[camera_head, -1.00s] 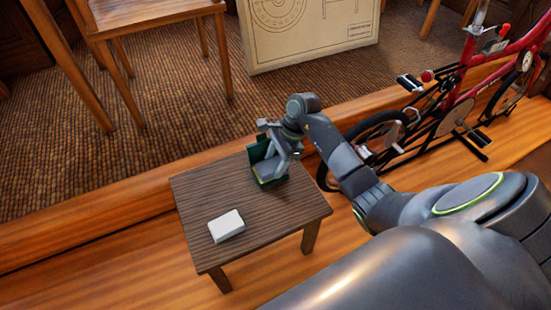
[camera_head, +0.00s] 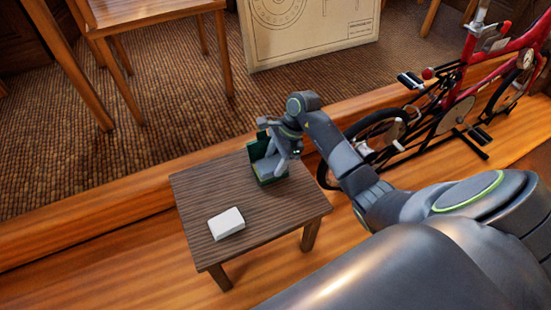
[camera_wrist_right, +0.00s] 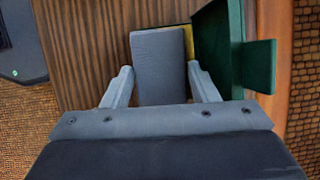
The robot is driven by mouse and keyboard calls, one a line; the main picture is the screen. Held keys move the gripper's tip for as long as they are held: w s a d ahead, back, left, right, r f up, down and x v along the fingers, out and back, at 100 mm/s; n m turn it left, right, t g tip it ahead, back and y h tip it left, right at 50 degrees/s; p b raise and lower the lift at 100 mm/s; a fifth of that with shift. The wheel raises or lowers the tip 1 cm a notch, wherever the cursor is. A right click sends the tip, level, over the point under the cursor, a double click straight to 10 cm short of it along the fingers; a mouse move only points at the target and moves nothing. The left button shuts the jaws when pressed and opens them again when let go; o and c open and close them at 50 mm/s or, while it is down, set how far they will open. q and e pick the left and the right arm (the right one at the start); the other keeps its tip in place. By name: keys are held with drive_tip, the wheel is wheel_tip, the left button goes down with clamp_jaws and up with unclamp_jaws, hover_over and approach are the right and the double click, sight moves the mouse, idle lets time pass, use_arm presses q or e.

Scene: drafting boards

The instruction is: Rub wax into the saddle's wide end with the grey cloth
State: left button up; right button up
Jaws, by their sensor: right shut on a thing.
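My right gripper (camera_head: 273,160) is low over the dark wooden table, at the open green holder (camera_head: 255,149). In the right wrist view the two fingers of the right gripper (camera_wrist_right: 161,80) are shut on a flat grey pad, which looks like the folded grey cloth (camera_wrist_right: 159,55). The green holder (camera_wrist_right: 218,50) stands close beside the cloth. A strip of yellow shows at the cloth's edge; I cannot tell what it is. My left gripper is out of view.
A white block (camera_head: 227,223) lies near the front of the small table (camera_head: 205,188). The red bicycle's frame (camera_head: 520,42) stands to the right, with my right arm partly in front of its wheel. A wooden chair (camera_head: 150,14) and a drawing board (camera_head: 310,40) are behind.

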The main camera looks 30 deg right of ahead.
sight(275, 162)
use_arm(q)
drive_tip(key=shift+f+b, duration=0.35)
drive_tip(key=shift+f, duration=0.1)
use_arm(e)
drive_tip(key=shift+f, duration=0.4)
use_arm(q)
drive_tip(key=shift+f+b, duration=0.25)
drive_tip(key=shift+b, duration=0.05)
idle(1.3)
use_arm(e)
drive_tip(key=shift+r+p, duration=1.9)
drive_tip(key=shift+r, duration=1.65)
use_arm(q)
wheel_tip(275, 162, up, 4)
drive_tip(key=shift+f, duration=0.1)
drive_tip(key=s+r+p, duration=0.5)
drive_tip(key=p, duration=0.6)
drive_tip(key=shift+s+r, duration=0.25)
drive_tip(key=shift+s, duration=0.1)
use_arm(e)
wheel_tip(275, 162, up, 11)
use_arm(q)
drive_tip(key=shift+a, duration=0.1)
